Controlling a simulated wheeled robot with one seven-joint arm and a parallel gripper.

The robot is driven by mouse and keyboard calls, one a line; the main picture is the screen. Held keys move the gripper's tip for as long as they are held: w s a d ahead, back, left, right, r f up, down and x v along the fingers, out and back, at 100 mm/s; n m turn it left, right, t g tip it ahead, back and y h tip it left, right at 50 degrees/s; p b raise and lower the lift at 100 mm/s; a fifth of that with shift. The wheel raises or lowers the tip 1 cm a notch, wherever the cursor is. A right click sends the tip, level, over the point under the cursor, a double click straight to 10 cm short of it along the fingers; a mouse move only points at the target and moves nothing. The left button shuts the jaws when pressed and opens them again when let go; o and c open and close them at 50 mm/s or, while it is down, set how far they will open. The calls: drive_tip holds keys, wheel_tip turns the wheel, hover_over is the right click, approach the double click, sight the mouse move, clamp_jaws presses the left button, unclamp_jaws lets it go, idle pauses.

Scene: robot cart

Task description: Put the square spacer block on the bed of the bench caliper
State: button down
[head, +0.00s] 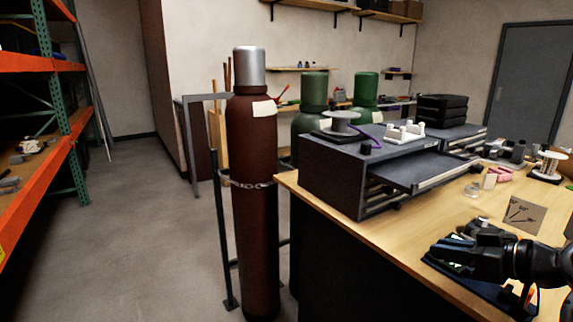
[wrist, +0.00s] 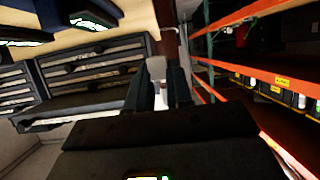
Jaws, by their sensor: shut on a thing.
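My gripper (head: 445,248) reaches in from the right in the head view, low over the near right part of the bench. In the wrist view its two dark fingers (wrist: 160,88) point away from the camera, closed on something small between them. I take this to be the square spacer block, but its shape and colour are not clear. A dark blue item (head: 490,288) lies under my gripper and arm, largely covered. I cannot tell whether it is the bench caliper, and I cannot make out a caliper bed.
A grey drawer cabinet (head: 335,180) with an open drawer (head: 420,176) stands on the wooden bench (head: 400,225). A tan card (head: 523,214) and a spool (head: 548,165) lie farther right. A brown gas cylinder (head: 252,190) stands beside the bench's left end. Orange shelving (head: 45,190) is far left.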

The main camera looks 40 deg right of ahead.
drive_tip(key=w+a+f, duration=0.5)
drive_tip(key=a+f, duration=0.4)
drive_tip(key=a, duration=0.2)
drive_tip(key=w+a+f, duration=0.5)
drive_tip(key=a+f, duration=0.4)
drive_tip(key=a, duration=0.2)
drive_tip(key=w+a+f+y, duration=0.1)
drive_tip(key=w+a+f, duration=0.3)
drive_tip(key=a+f, duration=0.5)
drive_tip(key=shift+w+a+f+n, duration=0.35)
drive_tip(key=shift+w+a+n, duration=0.05)
drive_tip(key=shift+a, duration=0.65)
drive_tip(key=shift+a, duration=0.1)
